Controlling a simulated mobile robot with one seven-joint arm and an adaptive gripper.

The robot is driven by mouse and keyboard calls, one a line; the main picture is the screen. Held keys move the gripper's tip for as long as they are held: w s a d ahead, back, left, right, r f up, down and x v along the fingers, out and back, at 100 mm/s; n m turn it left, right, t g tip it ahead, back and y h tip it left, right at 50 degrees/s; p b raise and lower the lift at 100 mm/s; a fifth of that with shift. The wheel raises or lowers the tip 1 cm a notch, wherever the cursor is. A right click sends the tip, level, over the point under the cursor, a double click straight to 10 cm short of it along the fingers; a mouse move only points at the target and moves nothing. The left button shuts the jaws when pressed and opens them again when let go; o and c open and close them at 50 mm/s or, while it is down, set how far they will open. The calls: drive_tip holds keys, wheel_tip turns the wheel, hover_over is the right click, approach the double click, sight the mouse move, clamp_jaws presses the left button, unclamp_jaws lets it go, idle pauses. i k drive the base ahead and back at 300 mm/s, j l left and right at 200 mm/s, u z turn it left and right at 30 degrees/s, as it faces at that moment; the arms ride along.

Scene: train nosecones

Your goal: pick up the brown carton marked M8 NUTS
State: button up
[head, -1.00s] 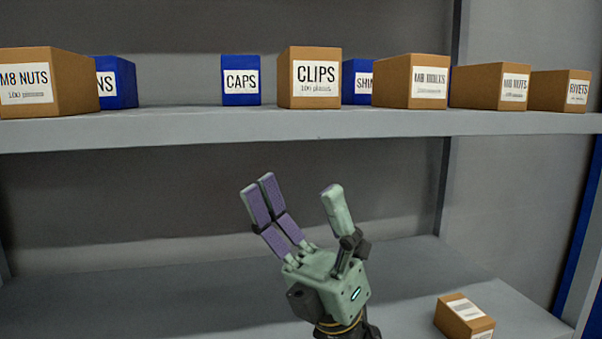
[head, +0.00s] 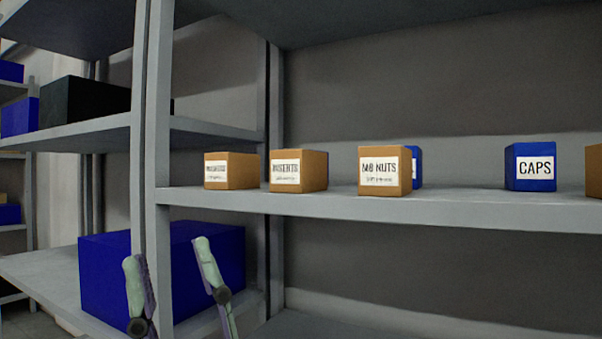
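The brown carton marked M8 NUTS (head: 378,178) stands upright on the middle shelf (head: 440,210), its white label facing me. The label is a little blurred in this view. My gripper (head: 166,252) shows at the lower left, with its fingers pointing up and spread apart. It is open and empty, below the shelf level and well to the left of the carton. The palm and wrist are out of the frame. A blue box partly hides behind the carton's right side.
Brown cartons marked INSERTS (head: 297,171) and another with an unclear label (head: 229,171) stand to the left. A blue CAPS box (head: 531,168) stands to the right, with clear shelf between. A grey upright (head: 152,150) and a large blue bin (head: 195,265) are near my gripper.

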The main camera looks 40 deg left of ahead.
sight(384, 171)
drive_tip(key=i+u, duration=0.2)
drive_tip(key=u, duration=0.15)
drive_tip(key=i+u, duration=0.15)
drive_tip(key=u, duration=0.2)
drive_tip(key=i+u, duration=0.2)
drive_tip(key=u, duration=0.15)
drive_tip(key=i+l, duration=0.2)
